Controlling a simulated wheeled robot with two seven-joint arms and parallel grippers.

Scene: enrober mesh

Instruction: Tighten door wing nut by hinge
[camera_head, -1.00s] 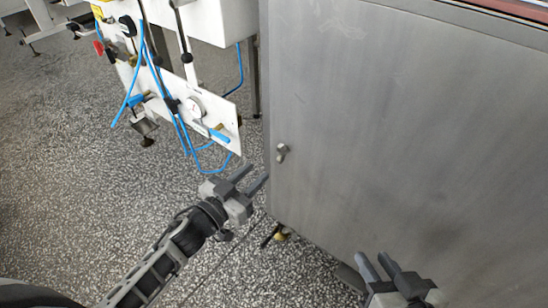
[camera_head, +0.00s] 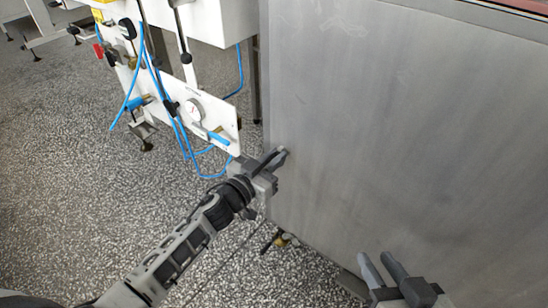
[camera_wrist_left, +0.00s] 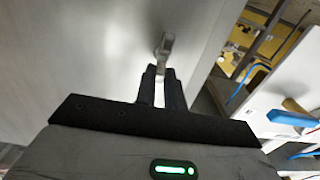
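The wing nut (camera_wrist_left: 166,45) is a small metal piece on the grey door (camera_wrist_left: 95,50), close to its edge, in the left wrist view. My left gripper (camera_wrist_left: 161,70) is open, with a narrow gap between its dark fingers. The nut stands just beyond the fingertips, its lower end in line with the gap; contact cannot be told. In the head view my left gripper (camera_head: 281,154) is at the left edge of the door (camera_head: 400,130) and hides the nut. My right gripper (camera_head: 376,260) is open and empty, low in front of the door.
A white panel (camera_head: 216,118) with a gauge, blue hoses (camera_head: 168,105) and valves stands left of the door, near my left gripper. A brass-coloured fitting (camera_head: 281,240) is low by the door's bottom corner. The speckled floor (camera_head: 80,190) is open at left.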

